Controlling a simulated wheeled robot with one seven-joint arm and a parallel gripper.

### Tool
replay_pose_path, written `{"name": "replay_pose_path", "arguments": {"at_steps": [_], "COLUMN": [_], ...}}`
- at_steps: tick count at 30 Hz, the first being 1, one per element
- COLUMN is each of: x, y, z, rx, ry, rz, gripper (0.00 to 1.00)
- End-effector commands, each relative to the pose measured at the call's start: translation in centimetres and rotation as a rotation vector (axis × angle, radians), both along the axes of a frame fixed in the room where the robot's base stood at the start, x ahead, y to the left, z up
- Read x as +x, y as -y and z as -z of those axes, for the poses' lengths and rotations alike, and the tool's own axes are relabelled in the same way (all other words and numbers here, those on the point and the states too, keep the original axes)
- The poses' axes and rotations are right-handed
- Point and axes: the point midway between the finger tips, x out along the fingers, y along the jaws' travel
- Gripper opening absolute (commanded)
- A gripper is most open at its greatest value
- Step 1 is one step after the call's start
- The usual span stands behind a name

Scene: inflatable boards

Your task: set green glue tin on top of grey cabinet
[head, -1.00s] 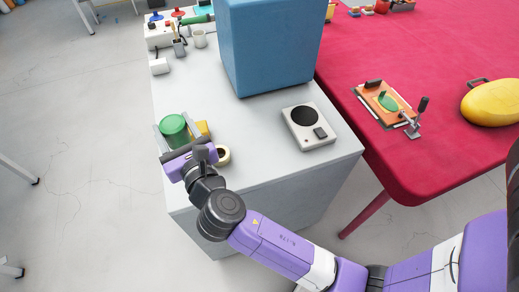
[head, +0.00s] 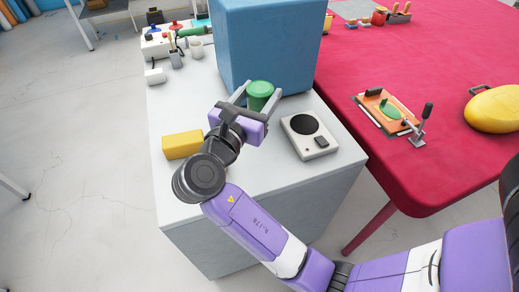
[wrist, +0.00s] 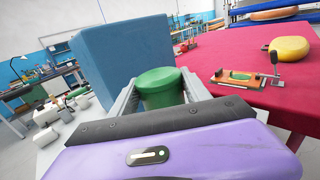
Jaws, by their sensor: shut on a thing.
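The green glue tin (head: 260,94) is between the two fingers of my gripper (head: 261,98), which is shut on it. It looks upright, with its lid on top, and shows in the wrist view (wrist: 161,88) between the grey fingers. The grey cabinet (head: 285,172) has a pale top, and the tin is over that top, in front of the blue block. I cannot tell whether the tin's base touches the top, as my gripper hides it.
A large blue block (head: 268,45) stands behind the tin. A white device with a black disc (head: 309,136) lies to the right, and a yellow block (head: 182,145) to the left. Cups and small items crowd the far left end. A red table (head: 430,170) adjoins the cabinet.

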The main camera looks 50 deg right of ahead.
Motion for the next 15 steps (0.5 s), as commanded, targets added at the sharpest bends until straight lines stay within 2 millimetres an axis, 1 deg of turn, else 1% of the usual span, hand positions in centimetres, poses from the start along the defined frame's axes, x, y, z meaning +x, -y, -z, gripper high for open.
{"name": "replay_pose_path", "arguments": {"at_steps": [1, 9, 12, 15], "x": [0.0, 0.1, 0.1, 0.1], "y": [0.0, 0.0, 0.0, 0.0], "z": [1.5, 7.9, 10.1, 11.7], "rx": [-0.002, -0.003, -0.003, -0.003], "ry": [-0.005, -0.006, -0.005, -0.003], "rz": [-0.001, -0.003, -0.003, -0.003], "gripper": [0.0, 0.0, 0.0, 0.0]}}
